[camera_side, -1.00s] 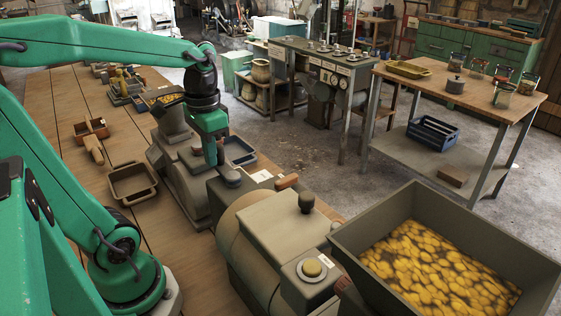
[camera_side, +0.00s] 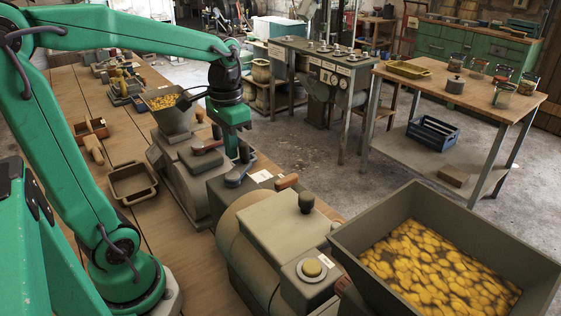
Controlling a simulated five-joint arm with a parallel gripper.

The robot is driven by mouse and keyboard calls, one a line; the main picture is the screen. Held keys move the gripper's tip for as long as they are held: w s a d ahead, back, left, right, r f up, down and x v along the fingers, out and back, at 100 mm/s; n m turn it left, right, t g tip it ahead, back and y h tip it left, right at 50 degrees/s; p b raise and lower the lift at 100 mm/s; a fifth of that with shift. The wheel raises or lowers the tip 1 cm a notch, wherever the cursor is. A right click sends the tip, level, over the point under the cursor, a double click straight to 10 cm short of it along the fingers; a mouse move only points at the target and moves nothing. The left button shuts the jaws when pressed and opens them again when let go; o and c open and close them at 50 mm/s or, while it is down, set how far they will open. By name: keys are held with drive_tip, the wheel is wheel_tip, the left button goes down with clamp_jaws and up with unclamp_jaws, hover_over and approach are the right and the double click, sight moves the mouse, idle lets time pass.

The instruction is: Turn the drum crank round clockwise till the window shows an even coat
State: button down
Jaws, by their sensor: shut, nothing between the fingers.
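My gripper (camera_side: 233,150) points down over the grey machine in the middle of the bench, shut and empty. A lever with a dark red grip (camera_side: 207,146) lies on that machine's top, left of the fingers. A second lever with a blue-grey grip (camera_side: 240,172) lies close below the fingertips; I cannot tell whether they touch it. The rounded beige drum housing (camera_side: 238,236) stands in front, with a wooden handle (camera_side: 287,181) at its back. I cannot tell which of these handles is the drum crank. No window showing a coat can be made out.
A large bin of yellow pieces (camera_side: 440,272) stands front right. A small hopper of yellow pieces (camera_side: 170,106) tops the grey machine. An empty tray (camera_side: 132,182) and a wooden box (camera_side: 91,129) are on the bench. The floor to the right is mostly clear.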

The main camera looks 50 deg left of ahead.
wheel_tip(320, 180, up, 3)
drive_tip(key=shift+r, duration=0.1)
drive_tip(key=shift+f, duration=1.6)
drive_tip(key=shift+w+d, duration=0.1)
